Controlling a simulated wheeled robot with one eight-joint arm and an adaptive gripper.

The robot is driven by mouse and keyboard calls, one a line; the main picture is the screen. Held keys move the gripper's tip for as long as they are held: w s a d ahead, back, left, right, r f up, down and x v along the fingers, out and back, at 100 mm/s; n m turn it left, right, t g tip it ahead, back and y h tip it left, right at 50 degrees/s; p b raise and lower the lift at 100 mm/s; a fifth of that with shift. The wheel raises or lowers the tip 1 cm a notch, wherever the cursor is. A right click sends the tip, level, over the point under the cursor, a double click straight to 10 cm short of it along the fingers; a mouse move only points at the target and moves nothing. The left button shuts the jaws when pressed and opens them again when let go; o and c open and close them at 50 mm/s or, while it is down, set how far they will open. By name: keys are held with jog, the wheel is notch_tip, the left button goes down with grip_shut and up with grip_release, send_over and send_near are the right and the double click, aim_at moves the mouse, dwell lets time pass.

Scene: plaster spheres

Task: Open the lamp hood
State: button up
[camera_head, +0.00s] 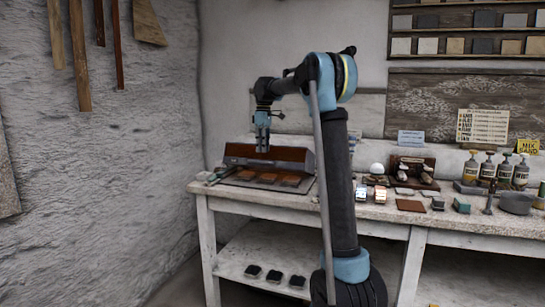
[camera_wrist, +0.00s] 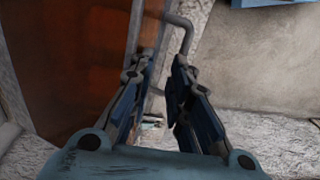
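The lamp hood (camera_head: 293,157) is a long reddish-brown and grey cover at the left end of the workbench, above a tray with brown tiles. In the wrist view its reddish-brown face (camera_wrist: 75,55) fills the left side. A bent grey bar handle (camera_wrist: 187,35) stands out from it at the top middle. My gripper (camera_head: 263,149) points down at the front of the hood. In the wrist view my gripper (camera_wrist: 164,60) has its two fingers apart, with the tips close to the handle. The fingers partly hide the handle, so contact is unclear.
The white workbench (camera_head: 385,213) carries a white sphere (camera_head: 377,169), a brown stand (camera_head: 413,168), several bottles (camera_head: 488,167) and small blocks to the right of the hood. Brown tiles (camera_head: 268,178) lie in front of the hood. A rough wall (camera_head: 100,150) is at left.

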jog(key=shift+a, duration=0.15)
notch_tip(320, 180, up, 21)
jog(key=w+d, duration=0.1)
jog(key=shift+w, duration=0.35)
dwell(2.7)
jog(key=shift+s+d+f, duration=0.1)
jog(key=shift+d, duration=0.1)
dwell(0.4)
